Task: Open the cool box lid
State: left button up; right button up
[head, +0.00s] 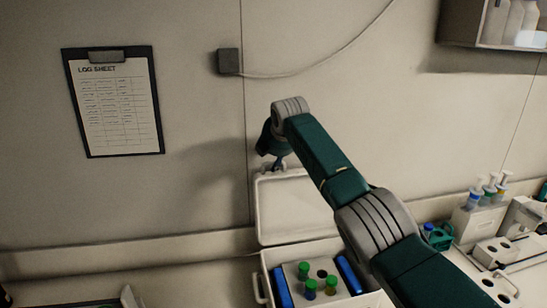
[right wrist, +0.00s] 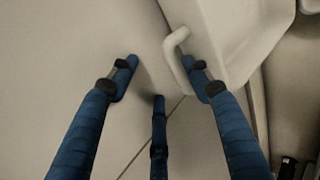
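The cool box (head: 262,285) stands on the counter at the bottom centre of the head view. Its pale lid (head: 290,210) is raised, standing upright near the wall, and the inside is exposed. My right gripper (head: 274,166) is at the lid's top edge. In the right wrist view its blue fingers (right wrist: 160,82) are spread. The lid (right wrist: 235,45) fills the upper right there, and its handle (right wrist: 172,48) lies beside the right finger's tip; I cannot tell whether they touch. My left gripper is not in view.
Inside the box are green-capped tubes (head: 304,269) in a rack and blue packs (head: 348,274). A log sheet clipboard (head: 115,105) hangs on the wall.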

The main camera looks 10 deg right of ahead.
jog(key=shift+r, duration=0.35)
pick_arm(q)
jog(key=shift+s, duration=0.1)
